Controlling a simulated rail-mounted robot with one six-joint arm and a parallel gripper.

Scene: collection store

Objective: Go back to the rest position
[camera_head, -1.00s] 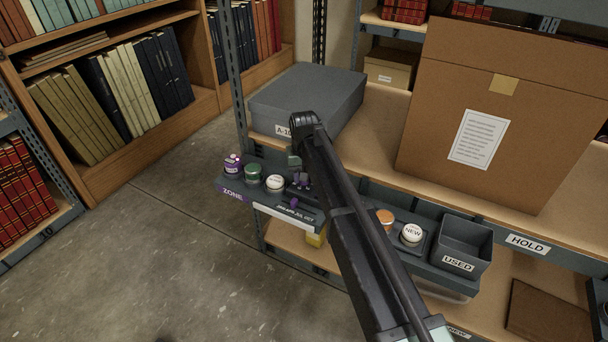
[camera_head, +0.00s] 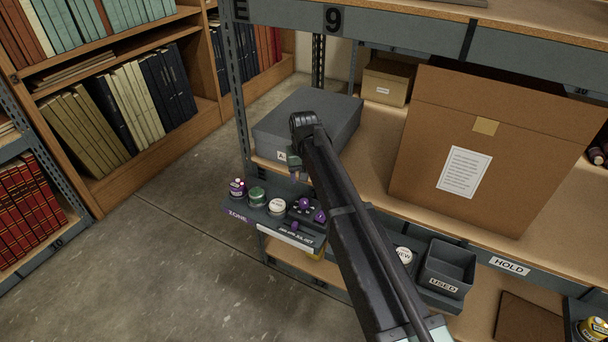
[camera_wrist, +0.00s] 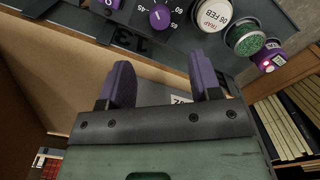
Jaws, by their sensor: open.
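My gripper shows in the wrist view (camera_wrist: 165,85) with its two purple fingers apart and nothing between them. Below the gripper is a control strip with purple knobs (camera_head: 320,217). One knob also shows in the wrist view (camera_wrist: 160,15), apart from the fingers.
A grey bin marked USED (camera_head: 446,285) hangs right of my arm. A large cardboard box (camera_head: 480,120) fills the shelf's right side. The floor (camera_head: 150,270) at left is clear.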

